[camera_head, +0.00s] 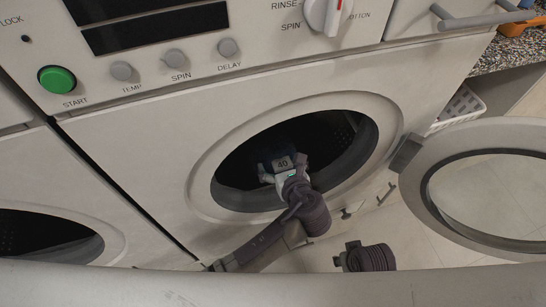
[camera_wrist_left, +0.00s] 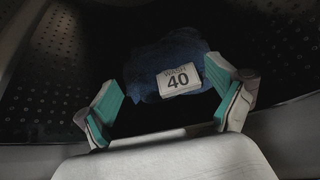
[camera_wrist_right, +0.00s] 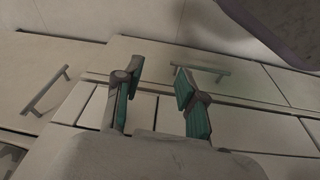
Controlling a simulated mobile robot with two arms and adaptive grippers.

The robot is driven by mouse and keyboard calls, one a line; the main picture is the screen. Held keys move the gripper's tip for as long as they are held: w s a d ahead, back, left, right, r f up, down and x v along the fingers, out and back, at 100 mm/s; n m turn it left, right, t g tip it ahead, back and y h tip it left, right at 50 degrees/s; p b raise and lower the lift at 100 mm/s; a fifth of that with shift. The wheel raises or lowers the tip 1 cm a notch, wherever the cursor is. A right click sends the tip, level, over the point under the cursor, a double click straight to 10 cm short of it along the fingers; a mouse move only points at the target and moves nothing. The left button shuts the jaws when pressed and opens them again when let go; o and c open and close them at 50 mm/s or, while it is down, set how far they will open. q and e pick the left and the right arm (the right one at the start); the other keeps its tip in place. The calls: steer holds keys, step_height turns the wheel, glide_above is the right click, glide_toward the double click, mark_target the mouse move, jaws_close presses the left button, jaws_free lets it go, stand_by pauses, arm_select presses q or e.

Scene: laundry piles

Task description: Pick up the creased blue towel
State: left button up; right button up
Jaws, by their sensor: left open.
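The blue towel (camera_wrist_left: 165,55) lies bunched inside the dark washing machine drum, with a white tag (camera_wrist_left: 180,82) reading "WASH 40" on its front. In the head view the towel is mostly lost in shadow, and its tag (camera_head: 283,163) shows just beyond my left gripper (camera_head: 280,176). In the left wrist view my left gripper (camera_wrist_left: 163,76) is open, its teal-padded fingers spread either side of the towel. Whether they touch it I cannot tell. My right gripper (camera_wrist_right: 158,68) is open and empty outside the machine, in front of pale drawer fronts.
The round drum opening (camera_head: 205,185) surrounds my left wrist. The open machine door (camera_head: 440,205) hangs at the right. A white basket (camera_head: 462,105) stands behind it. A second machine's opening (camera_head: 45,235) is at the lower left. Drawers with bar handles (camera_wrist_right: 46,91) fill the right wrist view.

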mark_target(275, 154)
arm_select(q)
steer(key=b+x, duration=0.2)
steer(key=x, duration=0.3)
steer(key=shift+w+d+f, duration=0.1)
steer(key=shift+w+f, duration=0.1)
steer(key=shift+w, duration=0.1)
steer(key=c, duration=1.3)
steer(key=shift+c, duration=0.3)
arm_select(e)
steer(key=w+v, duration=0.2)
steer(key=v, duration=0.6)
steer(key=shift+r, duration=0.15)
arm_select(q)
steer(key=shift+r, duration=0.15)
